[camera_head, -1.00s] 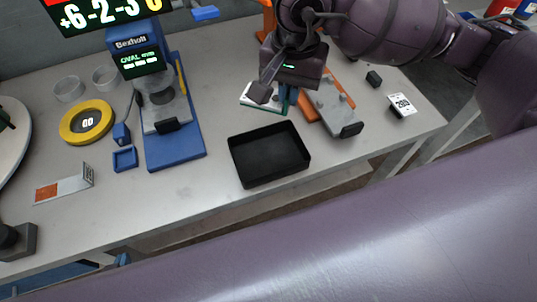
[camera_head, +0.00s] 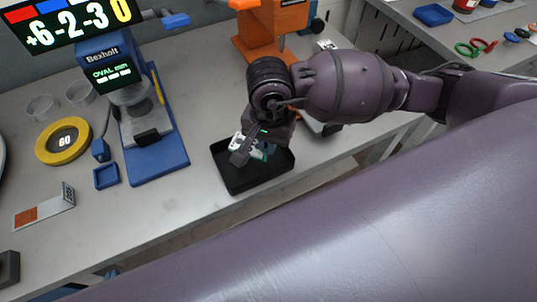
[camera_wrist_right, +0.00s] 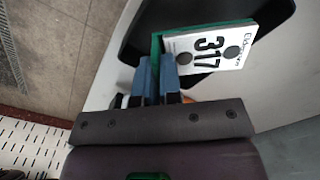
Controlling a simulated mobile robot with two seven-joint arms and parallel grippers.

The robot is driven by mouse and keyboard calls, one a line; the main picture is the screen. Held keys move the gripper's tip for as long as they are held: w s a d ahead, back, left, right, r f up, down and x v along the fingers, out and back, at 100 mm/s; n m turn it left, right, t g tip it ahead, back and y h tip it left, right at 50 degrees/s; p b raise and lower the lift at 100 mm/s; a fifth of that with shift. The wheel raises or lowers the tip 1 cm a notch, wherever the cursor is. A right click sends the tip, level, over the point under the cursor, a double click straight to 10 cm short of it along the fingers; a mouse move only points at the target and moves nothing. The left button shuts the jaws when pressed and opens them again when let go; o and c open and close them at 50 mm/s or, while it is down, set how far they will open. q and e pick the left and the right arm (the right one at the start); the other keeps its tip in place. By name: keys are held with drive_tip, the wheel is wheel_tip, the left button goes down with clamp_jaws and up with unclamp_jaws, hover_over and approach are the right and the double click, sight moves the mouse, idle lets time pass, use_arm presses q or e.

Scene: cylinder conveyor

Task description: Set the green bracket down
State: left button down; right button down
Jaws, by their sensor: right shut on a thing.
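The green bracket shows in the head view (camera_head: 259,154) as a small green and white piece at my right gripper (camera_head: 250,152). In the right wrist view, the bracket (camera_wrist_right: 228,45) has a green edge and a white face marked 317. The blue fingers of my right gripper (camera_wrist_right: 160,66) are shut on its green upright flange. The black tray (camera_head: 228,180) lies under the gripper in the head view, and its dark surface (camera_wrist_right: 275,14) shows behind the bracket in the wrist view. I cannot tell whether the bracket touches the tray. My left gripper is not in view.
A blue Bexholt press (camera_head: 158,165) stands left of the tray, with a small blue tray (camera_head: 106,176) and yellow tape ring (camera_head: 63,141) beyond. An orange fixture (camera_head: 268,28) stands behind my right arm.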

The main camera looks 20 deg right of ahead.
sight(269, 166)
drive_tip(key=shift+f, duration=2.9)
drive_tip(key=shift+f+b, duration=0.2)
drive_tip(key=shift+b, duration=0.1)
drive_tip(key=c, duration=1.6)
unclamp_jaws()
drive_tip(key=shift+o, duration=0.2)
drive_tip(key=shift+r, duration=0.15)
wheel_tip(269, 166, up, 12)
drive_tip(key=shift+r, duration=0.1)
